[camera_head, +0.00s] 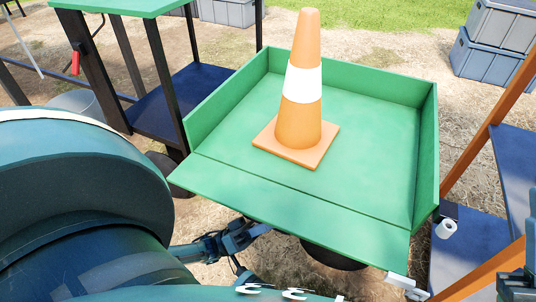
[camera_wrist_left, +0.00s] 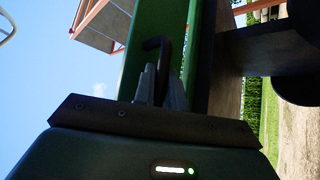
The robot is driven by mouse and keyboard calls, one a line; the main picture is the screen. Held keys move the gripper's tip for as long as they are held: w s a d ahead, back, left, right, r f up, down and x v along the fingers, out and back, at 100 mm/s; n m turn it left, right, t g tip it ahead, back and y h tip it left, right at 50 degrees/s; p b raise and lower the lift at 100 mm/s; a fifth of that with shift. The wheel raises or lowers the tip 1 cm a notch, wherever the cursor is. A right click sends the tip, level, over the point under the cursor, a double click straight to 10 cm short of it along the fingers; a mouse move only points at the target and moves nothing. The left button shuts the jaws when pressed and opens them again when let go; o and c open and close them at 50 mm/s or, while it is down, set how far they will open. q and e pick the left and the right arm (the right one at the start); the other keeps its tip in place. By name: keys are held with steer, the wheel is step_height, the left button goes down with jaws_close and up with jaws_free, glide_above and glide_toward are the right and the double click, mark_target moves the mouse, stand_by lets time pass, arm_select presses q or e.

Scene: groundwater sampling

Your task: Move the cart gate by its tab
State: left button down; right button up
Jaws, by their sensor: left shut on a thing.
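The green cart (camera_head: 364,120) has a flat bed with raised walls at the back and sides. Its gate (camera_head: 290,208) is the front panel, folded down and lying nearly level with the bed. My left gripper (camera_head: 248,232) is at the gate's outer edge, just below it. In the left wrist view my left gripper (camera_wrist_left: 160,88) is shut on a dark hooked tab (camera_wrist_left: 156,44) against the green panel. The tab is hidden in the head view.
An orange and white cone (camera_head: 299,125) stands on the cart bed. A dark shelf stand (camera_head: 195,95) is at the left, and an orange-framed stand (camera_head: 468,150) is at the right. Grey-blue bins (camera_head: 487,58) sit at the back right. A white fitting (camera_head: 402,282) is near the gate's right corner.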

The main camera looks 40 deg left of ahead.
arm_select(q)
steer(key=shift+w+a+r, duration=0.15)
steer(key=c, duration=1.5)
jaws_free()
steer(key=shift+o, duration=0.2)
steer(key=v, duration=0.7)
steer(key=shift+s+f, duration=0.2)
steer(key=shift+f, duration=0.1)
